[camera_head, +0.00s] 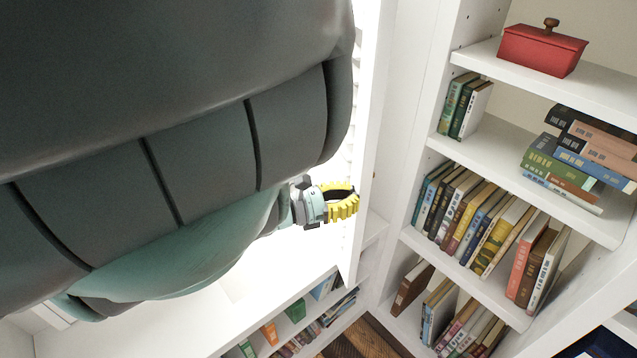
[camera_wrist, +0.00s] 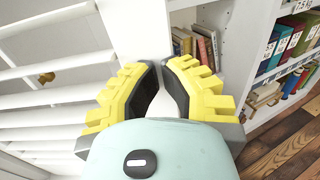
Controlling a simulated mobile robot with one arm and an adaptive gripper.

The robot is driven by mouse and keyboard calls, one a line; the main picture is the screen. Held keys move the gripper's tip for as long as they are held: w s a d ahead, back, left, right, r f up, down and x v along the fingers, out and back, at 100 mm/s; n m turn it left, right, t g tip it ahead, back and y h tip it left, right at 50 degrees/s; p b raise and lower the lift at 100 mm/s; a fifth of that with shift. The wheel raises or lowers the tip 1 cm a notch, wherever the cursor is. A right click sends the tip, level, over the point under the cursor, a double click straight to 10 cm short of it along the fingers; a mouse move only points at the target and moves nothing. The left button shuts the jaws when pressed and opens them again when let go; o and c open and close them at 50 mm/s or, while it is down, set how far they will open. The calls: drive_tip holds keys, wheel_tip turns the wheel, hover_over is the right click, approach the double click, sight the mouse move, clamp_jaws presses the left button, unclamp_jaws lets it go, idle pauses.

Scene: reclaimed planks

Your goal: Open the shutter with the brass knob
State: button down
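The white louvered shutter (camera_wrist: 55,112) fills the left of the wrist view, with its solid edge board (camera_wrist: 138,28) ahead of the fingers. The small brass knob (camera_wrist: 46,77) shows on the shutter at the left, well to the left of my gripper. My gripper (camera_wrist: 160,66) has yellow ridged fingers with dark pads, parted by a narrow gap with nothing clearly held. In the head view my gripper (camera_head: 352,200) is beside a white upright panel, and my arm hides most of the shutter. I cannot tell whether the fingertips touch the board.
White bookshelves (camera_head: 480,130) with several rows of books stand at the right, with a red box (camera_head: 541,49) on an upper shelf. A low shelf (camera_head: 268,322) of books is below my gripper. The wooden floor (camera_wrist: 285,145) shows at lower right.

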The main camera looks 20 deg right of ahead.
drive_tip(key=w+d+n+t+y+b, duration=0.1)
drive_tip(key=d+n+t+b, duration=0.2)
drive_tip(key=d, duration=1.5)
drive_tip(key=shift+w+n+t, duration=0.15)
drive_tip(key=shift+n+t, duration=0.85)
drive_tip(key=shift+t, duration=1.4)
